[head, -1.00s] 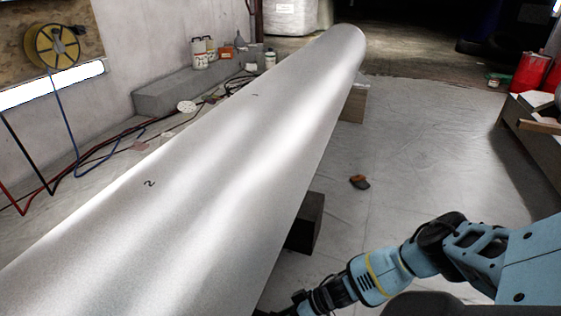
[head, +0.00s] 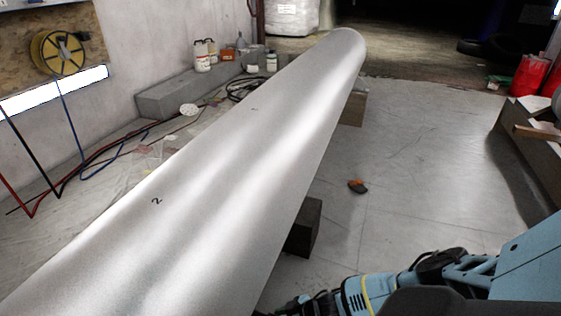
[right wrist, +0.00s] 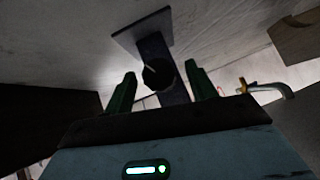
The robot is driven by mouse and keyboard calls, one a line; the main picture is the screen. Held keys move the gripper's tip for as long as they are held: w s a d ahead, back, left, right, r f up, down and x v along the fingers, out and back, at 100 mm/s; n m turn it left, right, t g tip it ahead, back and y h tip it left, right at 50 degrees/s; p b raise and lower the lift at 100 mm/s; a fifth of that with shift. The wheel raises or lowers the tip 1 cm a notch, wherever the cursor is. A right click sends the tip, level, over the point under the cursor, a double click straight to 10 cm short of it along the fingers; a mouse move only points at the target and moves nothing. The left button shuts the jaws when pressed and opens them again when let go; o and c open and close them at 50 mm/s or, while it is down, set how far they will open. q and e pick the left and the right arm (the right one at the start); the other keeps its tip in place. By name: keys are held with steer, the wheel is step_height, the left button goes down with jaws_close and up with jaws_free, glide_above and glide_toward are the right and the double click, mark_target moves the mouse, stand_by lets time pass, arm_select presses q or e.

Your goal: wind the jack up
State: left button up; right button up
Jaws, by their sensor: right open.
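In the right wrist view, a dark post with a flat plate at its upper end, which looks like the jack (right wrist: 150,45), stands beyond my right gripper (right wrist: 160,88). A dark round knob (right wrist: 158,74) on it lies in line with the gap between the fingers. The two fingers are apart, one on each side of the knob, and I see no contact. In the head view my right arm reaches in low at the right, and its gripper end is hard to make out at the bottom edge. The jack does not show clearly there. My left gripper is out of view.
A long grey metallic tapered body (head: 215,195) crosses the head view, with a dark block (head: 303,228) and a wooden block (head: 352,108) by its right side. A hooked metal piece (right wrist: 268,88) is right of the fingers. Open floor lies to the right (head: 430,170).

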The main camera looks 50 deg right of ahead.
steer(key=shift+s+a+n+t+h, duration=0.15)
steer(key=shift+n+t+h, duration=0.45)
steer(key=shift+h, duration=0.5)
steer(key=shift+a+n+t+h, duration=0.15)
steer(key=shift+n+t+h, duration=0.25)
steer(key=shift+n+h, duration=0.55)
steer(key=shift+s+a+n+t+h, duration=0.15)
steer(key=shift+n+t+h, duration=0.4)
steer(key=shift+h, duration=0.7)
